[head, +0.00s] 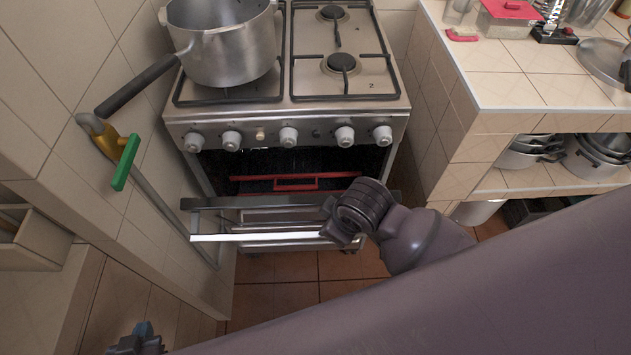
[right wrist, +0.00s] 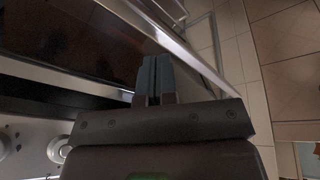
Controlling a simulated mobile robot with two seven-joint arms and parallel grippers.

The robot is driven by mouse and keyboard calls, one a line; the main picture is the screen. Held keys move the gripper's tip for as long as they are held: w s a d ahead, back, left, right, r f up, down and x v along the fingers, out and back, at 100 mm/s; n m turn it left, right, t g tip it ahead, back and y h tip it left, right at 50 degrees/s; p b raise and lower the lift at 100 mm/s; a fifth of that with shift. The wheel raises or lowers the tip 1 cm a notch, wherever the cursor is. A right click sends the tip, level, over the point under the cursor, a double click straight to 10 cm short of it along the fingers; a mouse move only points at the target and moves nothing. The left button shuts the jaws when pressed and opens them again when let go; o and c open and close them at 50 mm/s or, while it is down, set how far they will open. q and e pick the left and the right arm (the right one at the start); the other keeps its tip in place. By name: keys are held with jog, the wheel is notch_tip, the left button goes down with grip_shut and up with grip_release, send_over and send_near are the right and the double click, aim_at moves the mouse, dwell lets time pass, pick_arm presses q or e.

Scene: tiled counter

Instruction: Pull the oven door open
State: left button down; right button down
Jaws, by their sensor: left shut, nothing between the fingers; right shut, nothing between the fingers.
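The oven (head: 290,115) stands at the back centre. Its door (head: 225,203) is partly open, tilted out from the front, with a dark gap and a red rack edge behind it. A bright bar (head: 260,238) runs along the door. My right gripper (head: 338,235) is at the right part of the door; its wrist partly hides it. In the right wrist view its fingers (right wrist: 154,80) are shut and empty, beside a metal bar (right wrist: 180,45). I cannot tell whether they touch the door. My left gripper (head: 142,338) is shut at the bottom left, away from the oven.
A large pot (head: 225,50) sits on the left burner, its handle sticking out left. A green-handled valve (head: 126,162) and pipe are on the left wall. A tiled counter (head: 500,85) with pans below stands right. Open floor (head: 280,300) lies before the oven.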

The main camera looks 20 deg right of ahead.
jog(key=w+r+n+g, duration=0.6)
jog(key=w+r+n, duration=0.1)
jog(key=w+r, duration=0.5)
jog(key=shift+h, duration=0.3)
jog(key=b+x, duration=0.2)
jog(key=x, duration=0.6)
jog(key=shift+f, duration=0.35)
pick_arm(q)
jog(key=shift+w+a+f, duration=0.15)
jog(key=shift+w+f, duration=0.05)
jog(key=shift+f, duration=0.35)
pick_arm(e)
jog(key=shift+s+f, duration=0.2)
jog(key=shift+f, duration=0.35)
pick_arm(q)
jog(key=shift+s+f, duration=0.15)
jog(key=shift+s, duration=0.1)
